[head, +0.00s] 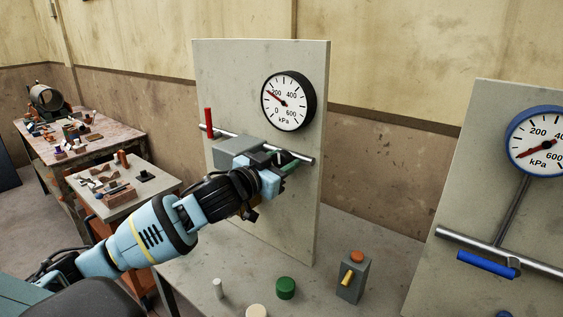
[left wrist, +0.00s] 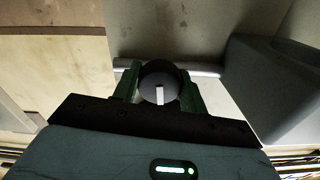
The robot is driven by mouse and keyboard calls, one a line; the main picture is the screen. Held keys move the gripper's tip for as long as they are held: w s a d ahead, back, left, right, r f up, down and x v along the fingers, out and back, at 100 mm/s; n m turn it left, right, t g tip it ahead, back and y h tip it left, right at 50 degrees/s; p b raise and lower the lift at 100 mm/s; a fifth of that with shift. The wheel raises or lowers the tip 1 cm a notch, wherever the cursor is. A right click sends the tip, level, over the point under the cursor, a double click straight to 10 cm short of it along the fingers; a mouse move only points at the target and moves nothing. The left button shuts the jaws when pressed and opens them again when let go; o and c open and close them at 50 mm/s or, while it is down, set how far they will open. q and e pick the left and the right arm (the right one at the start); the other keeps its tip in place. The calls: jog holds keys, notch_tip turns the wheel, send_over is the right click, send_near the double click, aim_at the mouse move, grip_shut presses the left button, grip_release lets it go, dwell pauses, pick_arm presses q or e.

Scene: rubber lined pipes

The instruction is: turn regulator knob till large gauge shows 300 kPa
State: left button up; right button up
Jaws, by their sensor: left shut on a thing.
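The black-rimmed gauge (head: 288,101) is on the upright grey panel; its red needle points up and left, a little short of the 200 mark. My left gripper (head: 284,160) is at the pipe below this gauge. In the left wrist view its green fingers are shut on the dark round regulator knob (left wrist: 158,75), one on each side. The knob's white mark (left wrist: 159,95) points toward the bottom of that picture. In the head view my gripper mostly hides the knob. My right gripper is not in view.
A grey regulator block (head: 238,150) and a red lever (head: 209,122) are on the same pipe, left of my gripper. A blue-rimmed gauge (head: 540,142) and blue lever (head: 487,265) are at right. A green cap (head: 286,288) and a small switch box (head: 352,281) stand on the bench.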

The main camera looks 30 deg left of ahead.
aim_at(279, 162)
pick_arm(q)
jog(key=m, duration=1.2)
jog(key=shift+m, duration=0.4)
dwell(0.3)
jog(key=o, duration=1)
jog(key=shift+s, duration=0.15)
jog(key=s, duration=0.5)
jog(key=shift+s+a, duration=0.25)
jog(key=shift+s, duration=1.05)
